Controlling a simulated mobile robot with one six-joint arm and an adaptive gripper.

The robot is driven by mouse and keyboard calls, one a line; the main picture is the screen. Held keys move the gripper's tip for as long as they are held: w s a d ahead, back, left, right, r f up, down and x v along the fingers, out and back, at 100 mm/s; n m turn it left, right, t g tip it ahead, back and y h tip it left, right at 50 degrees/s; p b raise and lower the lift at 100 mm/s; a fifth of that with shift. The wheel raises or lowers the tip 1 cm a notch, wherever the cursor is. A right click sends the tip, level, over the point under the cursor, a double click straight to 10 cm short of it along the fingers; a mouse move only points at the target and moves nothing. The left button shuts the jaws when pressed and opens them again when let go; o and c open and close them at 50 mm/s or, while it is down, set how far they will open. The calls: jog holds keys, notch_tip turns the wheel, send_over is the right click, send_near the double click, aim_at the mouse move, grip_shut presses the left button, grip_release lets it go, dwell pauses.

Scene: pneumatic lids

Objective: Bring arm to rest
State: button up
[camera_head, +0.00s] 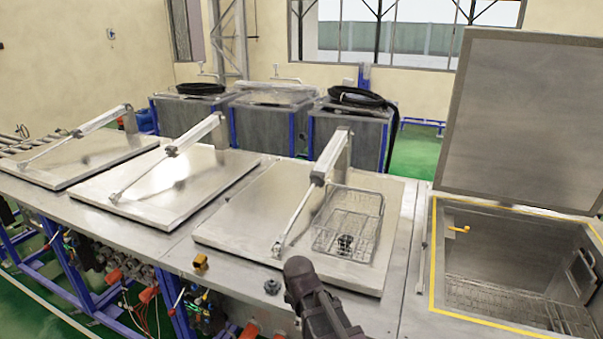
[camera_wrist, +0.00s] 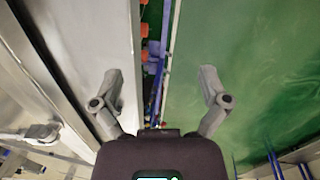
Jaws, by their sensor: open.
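My gripper (camera_wrist: 160,75) shows in the wrist view with its two fingers spread wide and nothing between them. It points down over the edge between a pale metal surface on the left and the green floor on the right. In the head view a dark part of my arm reaches in at the bottom centre, in front of the third lid. I cannot make out the fingers there.
Three closed metal lids (camera_head: 85,160), (camera_head: 150,190), (camera_head: 235,220) carry pneumatic arms. A wire basket (camera_head: 377,205) with a small dark object (camera_head: 345,243) stands on the third lid. The right tank (camera_head: 480,255) is open, its lid (camera_head: 520,120) raised.

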jog(key=shift+s+d+f+m+g+y, duration=0.2)
jog(key=shift+s+d+m, duration=0.65)
jog(key=shift+d+m, duration=1.8)
jog(key=shift+s+d+r+m+g+y, duration=0.2)
jog(key=shift+s+d+m, duration=0.7)
jog(key=shift+d+m, duration=1.75)
jog(key=shift+s+d+f+m+g, duration=0.1)
jog(key=shift+s+d+m+g, duration=0.5)
jog(key=shift+d+m, duration=2.05)
jog(key=shift+s+d+n+t, duration=0.25)
jog(key=shift+d+n+t, duration=0.1)
jog(key=shift+n, duration=0.1)
